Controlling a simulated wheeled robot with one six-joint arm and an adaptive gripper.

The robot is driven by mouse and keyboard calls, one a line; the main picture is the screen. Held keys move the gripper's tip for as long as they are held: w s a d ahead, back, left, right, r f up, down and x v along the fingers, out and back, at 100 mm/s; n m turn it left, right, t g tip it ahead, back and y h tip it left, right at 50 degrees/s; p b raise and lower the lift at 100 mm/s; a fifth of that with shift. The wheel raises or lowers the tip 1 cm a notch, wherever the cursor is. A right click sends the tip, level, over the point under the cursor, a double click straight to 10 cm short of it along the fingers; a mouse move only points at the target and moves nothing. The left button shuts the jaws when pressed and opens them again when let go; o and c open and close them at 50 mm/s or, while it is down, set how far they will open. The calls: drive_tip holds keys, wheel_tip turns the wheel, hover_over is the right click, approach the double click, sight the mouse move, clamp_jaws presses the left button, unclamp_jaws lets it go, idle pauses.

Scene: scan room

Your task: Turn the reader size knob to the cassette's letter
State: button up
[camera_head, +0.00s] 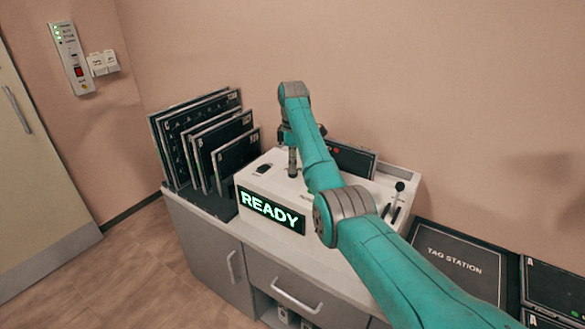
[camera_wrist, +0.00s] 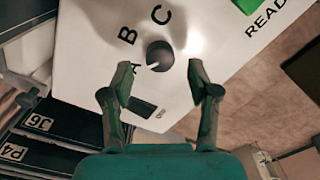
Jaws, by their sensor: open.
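The reader (camera_head: 330,222) is a white box on the counter with a green READY display (camera_head: 271,211). Its dark round size knob (camera_wrist: 160,56) shows in the wrist view, with the letters A, B and C around it. The knob's white pointer is at its lower left, roughly towards A. My gripper (camera_wrist: 161,78) is open, its fingertips on either side just below the knob in the picture; contact cannot be told. In the head view my gripper (camera_head: 292,160) is over the reader top, hiding the knob. A dark cassette (camera_head: 352,160) stands at the reader's back; its letter is not readable.
A rack of several dark cassettes (camera_head: 205,140) stands left of the reader. A small lever (camera_head: 397,195) is at the reader's right. A dark TAG STATION pad (camera_head: 455,260) and more cassettes (camera_head: 555,288) lie to the right. The wall is close behind.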

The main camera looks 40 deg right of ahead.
drive_tip(key=shift+r, duration=2.4)
